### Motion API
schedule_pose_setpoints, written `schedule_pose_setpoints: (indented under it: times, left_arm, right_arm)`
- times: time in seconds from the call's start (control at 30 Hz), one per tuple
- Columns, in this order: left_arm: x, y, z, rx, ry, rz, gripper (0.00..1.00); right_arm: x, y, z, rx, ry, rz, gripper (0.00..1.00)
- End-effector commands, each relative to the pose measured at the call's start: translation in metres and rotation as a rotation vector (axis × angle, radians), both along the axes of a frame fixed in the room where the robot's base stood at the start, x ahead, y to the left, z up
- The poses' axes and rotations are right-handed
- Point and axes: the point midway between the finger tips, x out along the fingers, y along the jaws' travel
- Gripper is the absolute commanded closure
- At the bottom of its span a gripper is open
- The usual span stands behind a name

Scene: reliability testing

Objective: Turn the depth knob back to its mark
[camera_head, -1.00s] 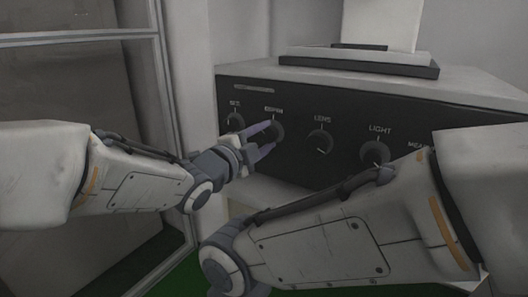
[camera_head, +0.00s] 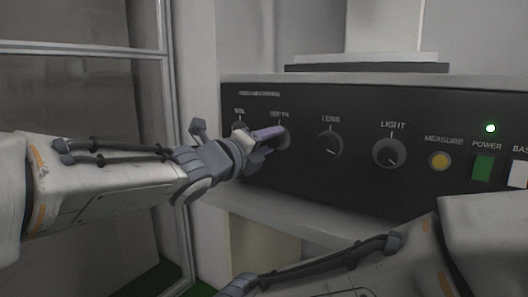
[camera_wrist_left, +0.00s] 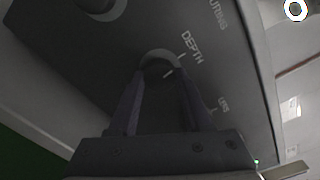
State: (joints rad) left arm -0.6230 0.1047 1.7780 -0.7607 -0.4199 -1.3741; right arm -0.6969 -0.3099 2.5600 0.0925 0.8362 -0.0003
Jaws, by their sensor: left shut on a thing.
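The depth knob (camera_wrist_left: 157,62) is a dark round knob on the black panel, under the label DEPTH, in the left wrist view. It also shows in the head view (camera_head: 285,139), partly covered by my fingers. A light line on the knob points toward the light mark (camera_wrist_left: 182,56) beside the label; I cannot tell whether they line up exactly. My left gripper (camera_head: 277,134) is shut on the knob, with one finger on each side of it in the left wrist view (camera_wrist_left: 158,76). My right gripper is out of view; only its arm shows at the lower right.
The lens knob (camera_head: 328,144) and light knob (camera_head: 389,152) sit to the right, then a yellow measure button (camera_head: 439,161) and a green power switch (camera_head: 482,168). Another knob (camera_head: 239,127) is close on the left. A green light (camera_head: 490,128) glows above the power switch.

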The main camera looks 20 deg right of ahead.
Motion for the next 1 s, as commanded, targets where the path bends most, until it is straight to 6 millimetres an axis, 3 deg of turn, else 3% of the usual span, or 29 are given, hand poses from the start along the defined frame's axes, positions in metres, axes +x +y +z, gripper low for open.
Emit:
schedule_pose_setpoints:
  times: [0.7, 0.73, 0.77, 0.8, 1.0]
  left_arm:
    - [0.0002, -0.0002, -0.0018, 0.047, -0.053, 0.0, 1.0]
    - [0.0002, -0.0002, -0.0018, 0.047, -0.053, 0.0, 0.4]
    - [0.0003, -0.0002, -0.0018, 0.047, -0.054, 0.0, 0.28]
    - [0.0001, -0.0002, -0.0016, 0.047, -0.054, 0.0, 0.21]
    - [0.0001, -0.0002, -0.0009, 0.045, -0.055, 0.0, 0.21]
  right_arm:
    - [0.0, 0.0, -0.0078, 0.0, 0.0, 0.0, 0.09]
    - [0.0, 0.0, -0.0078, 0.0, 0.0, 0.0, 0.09]
    - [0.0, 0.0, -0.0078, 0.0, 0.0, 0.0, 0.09]
    - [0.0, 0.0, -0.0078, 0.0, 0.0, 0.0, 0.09]
    - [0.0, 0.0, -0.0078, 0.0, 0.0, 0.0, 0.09]
